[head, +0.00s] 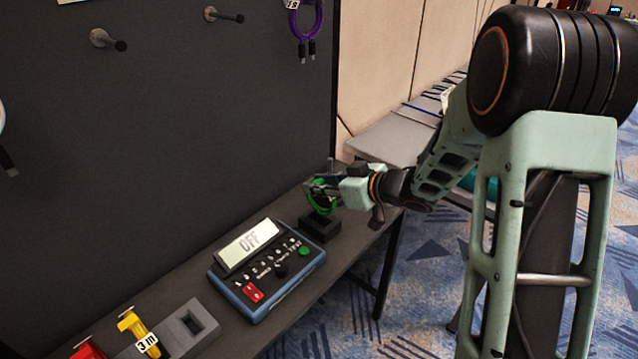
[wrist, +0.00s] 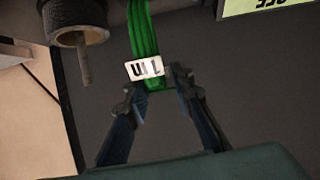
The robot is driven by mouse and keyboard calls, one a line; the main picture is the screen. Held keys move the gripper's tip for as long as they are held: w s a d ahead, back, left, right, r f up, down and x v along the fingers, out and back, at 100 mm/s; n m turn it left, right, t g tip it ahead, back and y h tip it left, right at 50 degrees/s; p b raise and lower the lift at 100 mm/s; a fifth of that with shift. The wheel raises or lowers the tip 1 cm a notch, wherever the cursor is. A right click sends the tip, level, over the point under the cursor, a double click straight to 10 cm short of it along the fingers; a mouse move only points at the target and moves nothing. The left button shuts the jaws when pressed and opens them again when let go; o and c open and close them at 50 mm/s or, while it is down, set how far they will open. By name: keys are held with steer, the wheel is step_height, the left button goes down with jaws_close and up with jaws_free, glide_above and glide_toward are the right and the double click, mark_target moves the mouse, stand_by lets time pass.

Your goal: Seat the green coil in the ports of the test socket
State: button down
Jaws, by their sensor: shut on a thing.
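My gripper (head: 322,184) is shut on the green coil (head: 321,204), near the right end of the dark bench. In the wrist view my gripper (wrist: 160,84) has its fingers on either side of the green coil (wrist: 143,30), at its white tag. The coil hangs right above a black block (head: 319,229), which looks like the test socket. I cannot tell whether the coil's ends touch the block or enter its ports; the wrist view does not show them.
The blue tester (head: 268,268), its display reading OFF, stands left of the block. Farther left are a grey slotted block (head: 190,328) and a yellow piece (head: 138,330). A dark panel (head: 170,130) with pegs rises behind. A purple coil (head: 305,28) hangs there.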

steer(key=shift+f, duration=0.2)
steer(key=shift+f, duration=0.25)
steer(key=c, duration=1.6)
jaws_free()
steer(key=v, duration=1.2)
